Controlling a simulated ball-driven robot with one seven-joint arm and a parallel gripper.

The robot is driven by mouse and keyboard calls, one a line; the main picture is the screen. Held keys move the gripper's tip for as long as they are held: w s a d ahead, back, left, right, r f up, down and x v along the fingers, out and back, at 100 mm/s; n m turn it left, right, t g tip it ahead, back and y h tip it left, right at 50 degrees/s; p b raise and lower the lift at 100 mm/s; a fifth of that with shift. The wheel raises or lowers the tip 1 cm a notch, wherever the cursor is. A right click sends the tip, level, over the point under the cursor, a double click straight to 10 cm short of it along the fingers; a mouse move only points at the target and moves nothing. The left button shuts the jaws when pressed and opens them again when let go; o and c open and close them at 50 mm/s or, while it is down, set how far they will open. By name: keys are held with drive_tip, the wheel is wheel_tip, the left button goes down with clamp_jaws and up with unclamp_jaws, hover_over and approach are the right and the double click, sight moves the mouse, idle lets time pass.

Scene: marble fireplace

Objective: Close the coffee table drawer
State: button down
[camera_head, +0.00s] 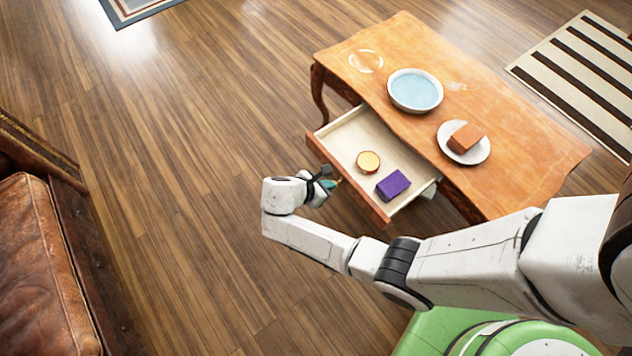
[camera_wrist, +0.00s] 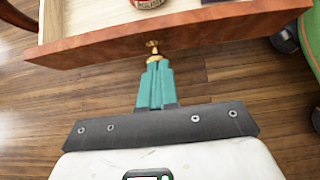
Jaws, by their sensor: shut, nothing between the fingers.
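The wooden coffee table (camera_head: 530,150) stands at the upper right in the head view. Its drawer (camera_head: 352,130) is pulled well out toward the left, with a round yellow-topped tin (camera_head: 368,162) and a purple box (camera_head: 393,185) inside. The drawer front (camera_wrist: 200,36) crosses the top of the wrist view, with a small brass knob (camera_wrist: 153,46) on it. My gripper (camera_wrist: 155,64) has its teal fingers together, pointing at the knob, their tips at or just short of it. Contact cannot be told. In the head view my gripper (camera_head: 334,183) is beside the drawer front, partly hidden by the wrist.
On the tabletop are a bowl with blue contents (camera_head: 415,91), a plate (camera_head: 479,153) with an orange-brown block (camera_head: 465,138), and a clear glass item (camera_head: 366,61). A leather sofa (camera_head: 40,270) stands at the left. The floor between is clear.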

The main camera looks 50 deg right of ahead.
sight(344, 176)
drive_tip(key=shift+s+d+r, duration=0.1)
drive_tip(key=shift+s+d, duration=0.15)
drive_tip(key=shift+d, duration=0.6)
drive_tip(key=shift+s+d, duration=0.25)
drive_tip(key=shift+d, duration=0.55)
drive_tip(key=shift+s+d+r, duration=0.1)
drive_tip(key=shift+s+d, duration=0.1)
drive_tip(key=shift+d, duration=0.4)
drive_tip(key=s+d, duration=0.1)
drive_tip(key=d, duration=0.4)
drive_tip(key=s+d, duration=0.2)
drive_tip(key=d, duration=0.4)
drive_tip(key=s+d+p, duration=0.1)
drive_tip(key=s+d, duration=0.1)
drive_tip(key=d, duration=0.4)
drive_tip(key=shift+d, duration=0.1)
